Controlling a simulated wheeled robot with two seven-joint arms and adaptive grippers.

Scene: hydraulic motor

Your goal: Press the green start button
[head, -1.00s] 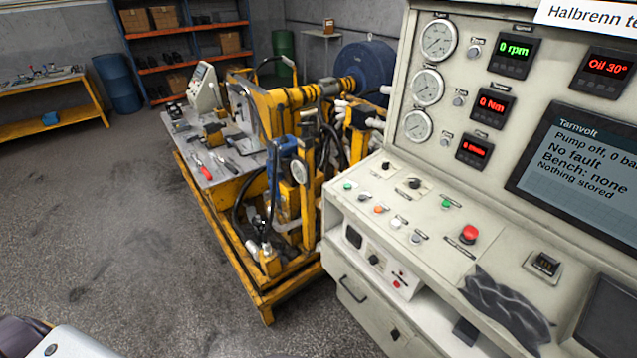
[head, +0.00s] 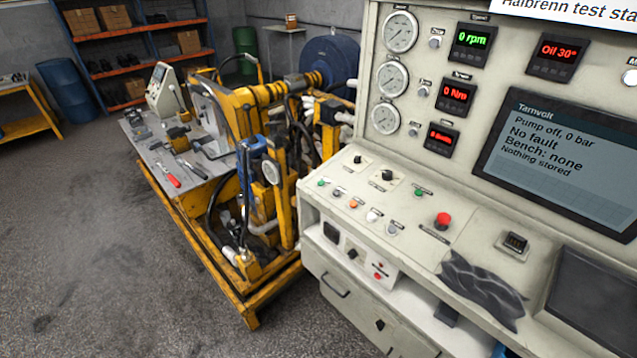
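The control console (head: 310,200) stands on the right with a sloped button panel. Two green buttons show on it: a small one (head: 320,183) at the panel's left end and another (head: 419,193) nearer the middle, left of the red mushroom button (head: 443,220). Their labels are too small to read, so I cannot tell which is the start button. The screen (head: 560,160) reads "Pump off, 0 bar", "No fault", "Bench: none", "Nothing stored". Neither of my grippers is in view.
A dark grey cloth (head: 482,288) lies on the console's front right. Orange, white and grey buttons sit between the green ones. The yellow test bench (head: 215,255) with tools stands left of the console. Grey floor (head: 90,250) at the left is clear.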

